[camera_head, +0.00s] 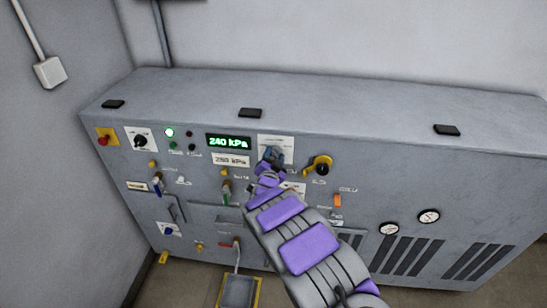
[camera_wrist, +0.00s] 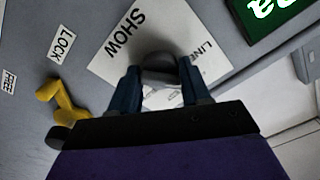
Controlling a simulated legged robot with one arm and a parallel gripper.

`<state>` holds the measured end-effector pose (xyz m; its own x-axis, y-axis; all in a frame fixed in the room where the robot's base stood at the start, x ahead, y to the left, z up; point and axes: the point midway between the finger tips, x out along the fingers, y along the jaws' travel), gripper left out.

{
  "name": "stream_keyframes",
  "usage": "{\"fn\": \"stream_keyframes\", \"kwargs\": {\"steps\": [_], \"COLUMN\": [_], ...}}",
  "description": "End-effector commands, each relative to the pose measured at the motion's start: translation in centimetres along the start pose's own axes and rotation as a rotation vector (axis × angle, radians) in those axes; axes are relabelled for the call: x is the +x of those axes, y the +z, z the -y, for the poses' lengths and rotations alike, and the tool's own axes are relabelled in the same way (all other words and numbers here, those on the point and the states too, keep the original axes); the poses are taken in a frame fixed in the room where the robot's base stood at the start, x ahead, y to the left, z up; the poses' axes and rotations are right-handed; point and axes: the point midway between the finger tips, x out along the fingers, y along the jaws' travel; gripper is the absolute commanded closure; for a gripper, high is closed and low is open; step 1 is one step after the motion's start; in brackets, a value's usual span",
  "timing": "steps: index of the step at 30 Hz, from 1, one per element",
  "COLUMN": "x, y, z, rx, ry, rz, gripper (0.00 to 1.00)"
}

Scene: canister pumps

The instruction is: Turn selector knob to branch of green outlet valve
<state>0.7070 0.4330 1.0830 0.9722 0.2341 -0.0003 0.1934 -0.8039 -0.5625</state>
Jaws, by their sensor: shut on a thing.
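My gripper (camera_head: 271,155) reaches the white plate (camera_head: 276,141) on the front of the grey cabinet, right of the green display. In the wrist view, my gripper's (camera_wrist: 158,78) two blue fingers are shut on a dark round knob (camera_wrist: 160,62), which I take for the selector knob. The knob sits on the white plate (camera_wrist: 120,45) with the words "SHOW" and "LINE". Its pointer direction is hidden by the fingers. A small valve with a green part (camera_head: 226,190) is low on the panel, left of my arm; I cannot tell whether it is the green outlet valve.
A yellow lever (camera_head: 320,165) is close right of my gripper; it also shows in the wrist view (camera_wrist: 62,98) beside the word "LOCK". The display (camera_head: 229,141) reads 240 kPa. Two gauges (camera_head: 429,216) are at lower right. A black-and-white rotary switch (camera_head: 141,140) is at left.

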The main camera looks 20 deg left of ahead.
Motion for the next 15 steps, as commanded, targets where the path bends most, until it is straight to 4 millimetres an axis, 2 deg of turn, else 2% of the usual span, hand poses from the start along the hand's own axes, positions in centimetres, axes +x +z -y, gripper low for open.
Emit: {"fn": "stream_keyframes", "kwargs": {"steps": [15], "x": [-0.03], "y": [0.27], "z": [-0.2], "rx": [0.49], "ry": [0.001], "rz": [0.001], "gripper": [0.83]}}
